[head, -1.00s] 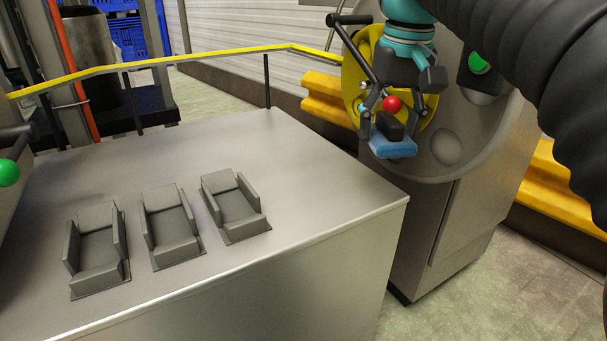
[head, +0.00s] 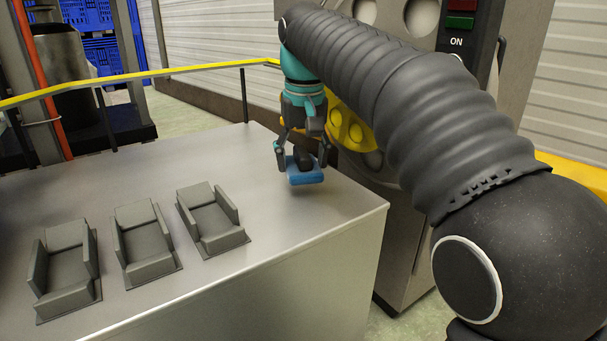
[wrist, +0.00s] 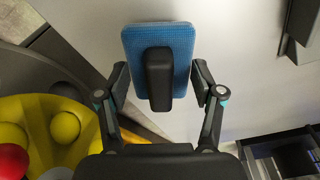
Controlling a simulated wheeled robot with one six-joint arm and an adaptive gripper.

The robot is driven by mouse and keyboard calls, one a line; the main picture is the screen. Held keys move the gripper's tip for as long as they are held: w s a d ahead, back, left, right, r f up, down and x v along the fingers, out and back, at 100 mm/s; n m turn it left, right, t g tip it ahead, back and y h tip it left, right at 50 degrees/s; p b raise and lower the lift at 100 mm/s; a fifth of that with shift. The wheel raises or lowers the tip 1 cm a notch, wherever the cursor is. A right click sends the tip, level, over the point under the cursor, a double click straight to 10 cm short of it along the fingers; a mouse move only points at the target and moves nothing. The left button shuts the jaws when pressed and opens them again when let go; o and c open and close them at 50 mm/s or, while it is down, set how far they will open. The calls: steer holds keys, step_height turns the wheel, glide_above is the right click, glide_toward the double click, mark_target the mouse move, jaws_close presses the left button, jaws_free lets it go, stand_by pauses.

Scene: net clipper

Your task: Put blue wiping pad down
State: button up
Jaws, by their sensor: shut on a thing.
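The blue wiping pad (head: 304,174) has a black handle on top. My gripper (head: 304,150) is shut on that handle and holds the pad above the right part of the metal table (head: 290,240). In the wrist view, the blue pad (wrist: 182,40) shows beyond the handle, between the two fingers of my gripper (wrist: 160,82). Three grey holders (head: 66,268), (head: 146,240) and (head: 212,217) stand in a row on the left part of the table. No pad shows in them.
A grey machine with a yellow part (head: 350,130) stands behind and right of the table. A yellow rail (head: 150,74) runs along the table's far side. The tabletop between the holders and my gripper is clear.

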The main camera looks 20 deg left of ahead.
mark_target(303, 172)
steer(key=shift+f+b, duration=0.4)
steer(key=shift+f, duration=1.1)
steer(key=shift+f, duration=0.15)
steer(key=o, duration=1)
steer(key=r+p, duration=0.1)
steer(key=r, duration=0.3)
steer(key=s+r+p, duration=0.1)
steer(key=r+p, duration=0.1)
steer(key=r, duration=0.2)
steer(key=r+p, duration=0.1)
steer(key=r, duration=0.3)
steer(key=shift+s+d+r+p, duration=0.15)
steer(key=shift+d+p, duration=0.2)
steer(key=shift+p, duration=0.05)
